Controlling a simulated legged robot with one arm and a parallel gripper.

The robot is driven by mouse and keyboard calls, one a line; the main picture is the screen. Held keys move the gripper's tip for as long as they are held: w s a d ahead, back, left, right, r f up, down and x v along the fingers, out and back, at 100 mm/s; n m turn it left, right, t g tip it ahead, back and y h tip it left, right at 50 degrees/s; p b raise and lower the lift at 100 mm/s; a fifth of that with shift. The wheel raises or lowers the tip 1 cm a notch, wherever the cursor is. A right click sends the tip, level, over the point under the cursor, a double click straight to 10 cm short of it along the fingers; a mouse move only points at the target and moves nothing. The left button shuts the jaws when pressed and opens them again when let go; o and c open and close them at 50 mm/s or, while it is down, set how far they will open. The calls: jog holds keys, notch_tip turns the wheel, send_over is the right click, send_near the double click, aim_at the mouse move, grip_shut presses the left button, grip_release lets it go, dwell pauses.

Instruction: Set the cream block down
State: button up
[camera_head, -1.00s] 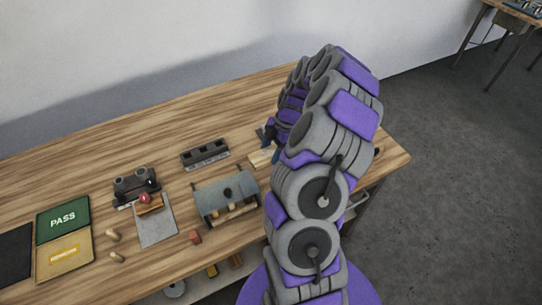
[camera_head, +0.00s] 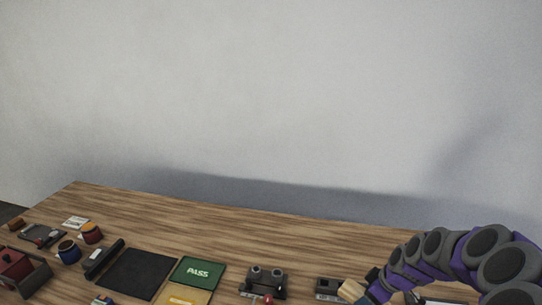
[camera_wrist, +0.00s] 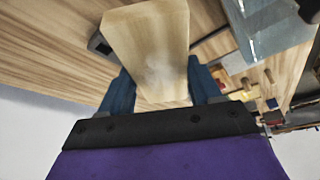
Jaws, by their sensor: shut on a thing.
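The cream block (camera_wrist: 150,45) is a pale wooden piece that fills the upper middle of the wrist view. My gripper (camera_wrist: 165,92) is shut on it, with a blue finger on each side. In the head view the block (camera_head: 350,290) shows small at the lower right, at the end of my gripper (camera_head: 368,290). It appears held above the wooden table (camera_head: 250,225), but its height cannot be told.
A green PASS mat (camera_head: 197,271), a yellow mat (camera_head: 184,295) and a black mat (camera_head: 138,273) lie left of the gripper. A dark two-knobbed device (camera_head: 264,281) and a grey slotted block (camera_head: 328,287) are nearer. The table's back strip is clear.

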jog(key=w+a+r+m+h, duration=0.1)
jog(key=a+m, duration=0.3)
jog(key=a, duration=0.3)
jog(key=a+r+m+t+h, duration=0.1)
jog(key=a+m+h, duration=0.1)
jog(key=a+m, duration=0.3)
jog(key=shift+w+a+r, duration=0.15)
jog(key=shift+w+a, duration=0.25)
jog(key=shift+a, duration=0.75)
